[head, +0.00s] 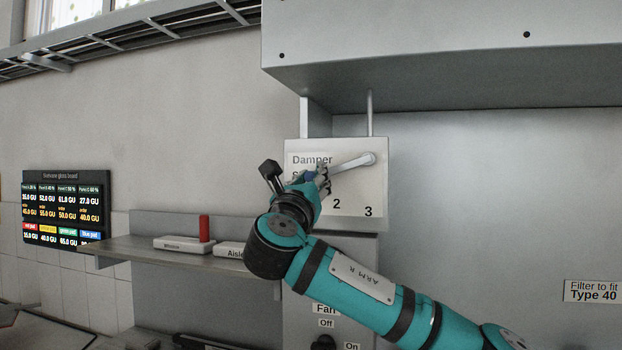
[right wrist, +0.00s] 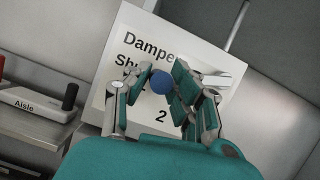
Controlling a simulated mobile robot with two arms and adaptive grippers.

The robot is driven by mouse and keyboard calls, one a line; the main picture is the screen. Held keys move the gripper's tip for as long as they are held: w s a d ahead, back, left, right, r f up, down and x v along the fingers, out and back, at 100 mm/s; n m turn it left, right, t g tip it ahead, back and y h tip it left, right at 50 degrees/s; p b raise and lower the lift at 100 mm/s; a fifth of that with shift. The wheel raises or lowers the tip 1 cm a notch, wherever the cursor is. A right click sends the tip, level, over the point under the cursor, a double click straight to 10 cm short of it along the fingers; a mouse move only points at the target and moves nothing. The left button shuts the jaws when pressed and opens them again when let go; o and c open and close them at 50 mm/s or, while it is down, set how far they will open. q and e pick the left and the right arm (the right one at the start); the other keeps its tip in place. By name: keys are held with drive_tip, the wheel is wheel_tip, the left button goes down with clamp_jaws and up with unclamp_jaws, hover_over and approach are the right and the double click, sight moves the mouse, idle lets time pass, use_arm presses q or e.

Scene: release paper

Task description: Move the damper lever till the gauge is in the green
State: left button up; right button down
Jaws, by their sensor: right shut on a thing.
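The damper lever (head: 352,163) is a pale metal arm that runs left and slightly down from its pivot on the white damper panel (head: 376,195). The panel reads "Damper", a partly covered word starting "S", then "2" and "3"; my gripper hides the rest of the scale. My right gripper (head: 322,180) is at the lever's left end. In the right wrist view, its fingers (right wrist: 158,88) are closed around the lever's blue ball knob (right wrist: 162,82). I see no gauge with a green zone in either view. My left gripper is not in view.
A fan knob (head: 323,343) with "Off" and "On" labels is below the panel. A grey shelf (head: 135,248) at left holds a red-handled block and an "Aisle" block. A number board (head: 66,208) hangs farther left. A large metal hood (head: 450,60) overhangs the panel.

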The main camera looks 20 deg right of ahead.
drive_tip(key=shift+s+d+f+n+t+y+b, duration=0.15)
drive_tip(key=shift+f+n+y+b, duration=0.15)
drive_tip(key=shift+n, duration=0.2)
drive_tip(key=shift+w+d+f+n+t+y+b, duration=0.1)
drive_tip(key=shift+f+n+t+y, duration=0.1)
drive_tip(key=shift+f+n, duration=0.25)
drive_tip(key=n, duration=0.1)
drive_tip(key=f+n+y, duration=0.1)
drive_tip(key=n, duration=0.1)
drive_tip(key=shift+s+d+f+n+y, duration=0.2)
drive_tip(key=shift+s+d+n+y, duration=0.1)
drive_tip(key=shift+s+d, duration=0.1)
drive_tip(key=c, duration=1.2)
unclamp_jaws()
drive_tip(key=shift+o, duration=0.2)
drive_tip(key=v, duration=1.2)
